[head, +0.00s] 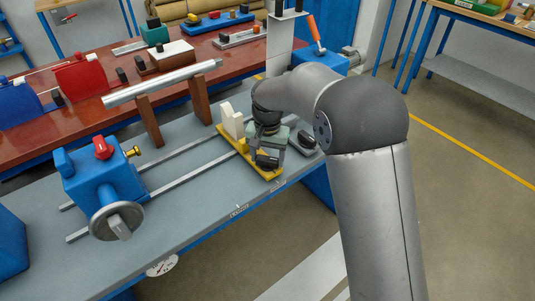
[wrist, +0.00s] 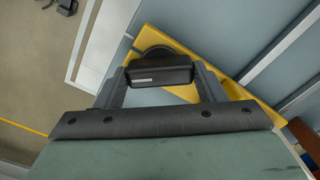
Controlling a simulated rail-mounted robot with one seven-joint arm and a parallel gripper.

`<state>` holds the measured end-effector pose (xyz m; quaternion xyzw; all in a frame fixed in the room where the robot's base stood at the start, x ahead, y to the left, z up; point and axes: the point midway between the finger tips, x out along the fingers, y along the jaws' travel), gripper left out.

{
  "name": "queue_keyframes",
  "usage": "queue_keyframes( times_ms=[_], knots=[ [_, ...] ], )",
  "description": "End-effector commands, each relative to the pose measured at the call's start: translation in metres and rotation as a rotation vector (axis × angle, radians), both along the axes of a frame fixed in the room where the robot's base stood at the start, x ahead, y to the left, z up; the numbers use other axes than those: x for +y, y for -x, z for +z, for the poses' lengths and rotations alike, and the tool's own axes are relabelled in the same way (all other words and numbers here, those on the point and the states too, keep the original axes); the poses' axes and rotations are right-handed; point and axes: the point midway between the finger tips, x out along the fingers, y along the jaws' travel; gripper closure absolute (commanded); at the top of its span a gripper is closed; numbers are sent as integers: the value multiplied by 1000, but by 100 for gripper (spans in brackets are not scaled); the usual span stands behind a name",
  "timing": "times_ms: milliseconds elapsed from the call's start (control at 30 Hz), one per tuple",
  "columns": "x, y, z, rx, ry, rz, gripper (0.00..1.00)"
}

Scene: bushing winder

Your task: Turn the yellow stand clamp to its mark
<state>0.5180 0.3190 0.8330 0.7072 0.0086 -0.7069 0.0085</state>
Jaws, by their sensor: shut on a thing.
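The yellow stand (head: 230,143) sits across the rails on the grey bench, with a cream upright block (head: 232,120) at its far end. Its yellow plate also shows in the wrist view (wrist: 188,38). The clamp's black bar handle (wrist: 160,72) sits above a dark round base on the plate. My gripper (wrist: 160,78) is shut on this handle, one finger on each side. In the head view my gripper (head: 267,158) reaches down onto the near end of the stand and partly hides the clamp. I cannot make out the clamp's mark.
A blue headstock (head: 100,180) with a grey handwheel (head: 117,220) stands at the left end of the rails. A grey bar (head: 165,82) rests on brown posts behind the rails. A dark grey piece (head: 303,142) lies close right of my gripper.

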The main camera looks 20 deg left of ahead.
Motion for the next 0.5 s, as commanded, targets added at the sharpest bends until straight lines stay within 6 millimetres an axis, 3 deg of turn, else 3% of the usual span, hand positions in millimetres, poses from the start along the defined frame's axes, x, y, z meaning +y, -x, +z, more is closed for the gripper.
queue_keyframes(
  times_ms=[500],
  knots=[
    [-1,0,0,3,1,489,59]
  ],
)
